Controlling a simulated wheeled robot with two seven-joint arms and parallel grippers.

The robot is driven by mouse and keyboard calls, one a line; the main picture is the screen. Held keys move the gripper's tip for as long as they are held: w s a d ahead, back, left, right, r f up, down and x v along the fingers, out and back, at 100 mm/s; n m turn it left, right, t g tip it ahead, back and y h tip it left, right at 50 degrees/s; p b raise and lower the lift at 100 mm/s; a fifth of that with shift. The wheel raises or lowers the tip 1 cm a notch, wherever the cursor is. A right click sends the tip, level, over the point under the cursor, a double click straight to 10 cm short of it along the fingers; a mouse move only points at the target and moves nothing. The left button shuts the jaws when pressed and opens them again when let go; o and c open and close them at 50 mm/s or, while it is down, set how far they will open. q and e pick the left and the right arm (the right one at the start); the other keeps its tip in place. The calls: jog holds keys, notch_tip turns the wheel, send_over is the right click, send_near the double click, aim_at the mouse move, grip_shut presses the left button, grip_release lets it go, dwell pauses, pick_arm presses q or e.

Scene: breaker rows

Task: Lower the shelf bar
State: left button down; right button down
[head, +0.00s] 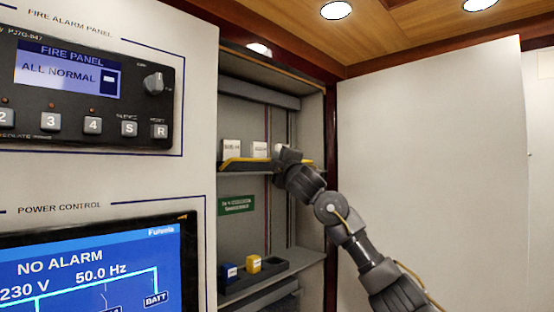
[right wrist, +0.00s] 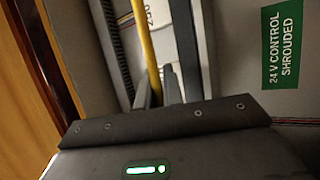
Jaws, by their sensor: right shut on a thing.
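The yellow shelf bar (head: 238,160) runs along the front of the upper shelf in the open cabinet. It also shows as a yellow strip in the right wrist view (right wrist: 145,48), running down between my fingers. My right gripper (head: 280,155) reaches in from the lower right and is shut on the bar near its middle. The fingers also show in the right wrist view (right wrist: 158,93). The gripper hides part of the bar. My left gripper is not in view.
White boxes (head: 231,147) stand behind the bar. A green sign (head: 237,205) is below. Control panels (head: 90,90) fill the left. A white door panel (head: 450,160) stands at right.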

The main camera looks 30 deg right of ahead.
jog(key=shift+s+d+f+m+t+h+b, duration=0.1)
jog(key=shift+s+f+m+t+h+b, duration=0.15)
jog(key=shift+m+t+h+b, duration=0.9)
jog(key=shift+s+a+f+m+t+h+b, duration=0.1)
jog(key=shift+f+m+h+b, duration=0.35)
jog(key=shift+b, duration=1.5)
jog(key=shift+s+d+f+m+t+h+b, duration=0.15)
jog(key=shift+m+t+h+b, duration=0.4)
jog(key=shift+m+h+b, duration=0.7)
jog(key=shift+n+y+b, duration=0.25)
jog(key=shift+b, duration=0.1)
jog(key=c, duration=1.5)
grip_release()
jog(key=shift+s, duration=0.2)
jog(key=shift+c, duration=0.2)
